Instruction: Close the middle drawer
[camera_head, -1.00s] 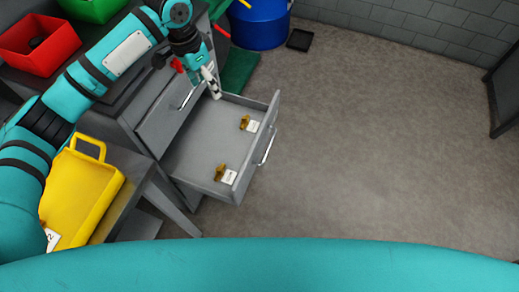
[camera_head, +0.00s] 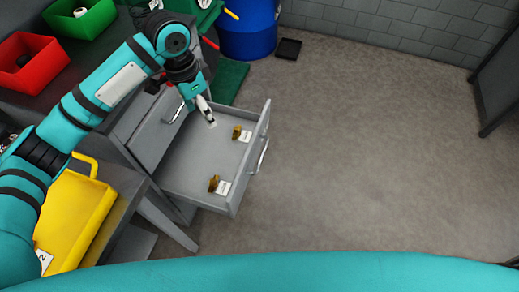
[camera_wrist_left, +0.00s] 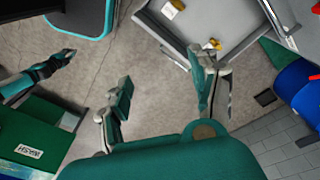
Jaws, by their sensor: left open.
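The middle drawer (camera_head: 188,170) is pulled open from the grey cabinet (camera_head: 130,122), with a bar handle (camera_head: 262,157) on its front. Two small brass-coloured pieces with white labels lie inside. The drawer also shows at the top of the left wrist view (camera_wrist_left: 228,22). My left gripper (camera_head: 208,118) is open and empty, over the drawer's far side in the head view; contact cannot be judged. Its spread fingers show in the left wrist view (camera_wrist_left: 160,92). What looks like my right gripper (camera_wrist_left: 62,60) shows small in the left wrist view, its jaws unclear.
A red bin (camera_head: 30,62) and a green bin (camera_head: 80,18) stand on the cabinet top. A yellow tray (camera_head: 70,218) is at the left. A blue barrel (camera_head: 248,28) stands beyond the drawer. The floor right of the drawer is clear.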

